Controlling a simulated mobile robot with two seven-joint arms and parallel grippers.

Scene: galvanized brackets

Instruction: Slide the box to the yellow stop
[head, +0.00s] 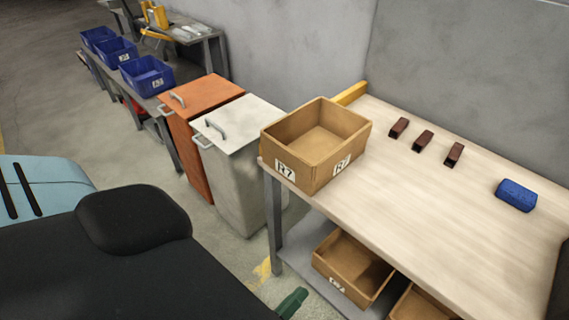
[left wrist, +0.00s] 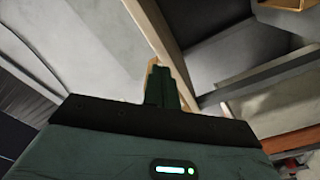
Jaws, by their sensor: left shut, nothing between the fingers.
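The open brown cardboard box (head: 290,160), marked R7, stands upright and empty on the left end of the light wooden table (head: 440,210). The yellow stop (head: 350,94) shows behind the box's far right corner, along the table's far left edge. The box hides part of it, and I cannot tell whether they touch. My left gripper (head: 291,302) is low at the bottom of the head view, left of the table and below its top, apart from the box. In the left wrist view its green fingers (left wrist: 161,86) are shut and empty. My right gripper is not in view.
Several dark red-brown blocks (head: 423,141) and a blue block (head: 516,195) lie on the table. Brown bins (head: 350,268) sit on the lower shelf. A white bin (head: 238,125) and an orange bin (head: 200,95) stand left of the table. Its middle and front are clear.

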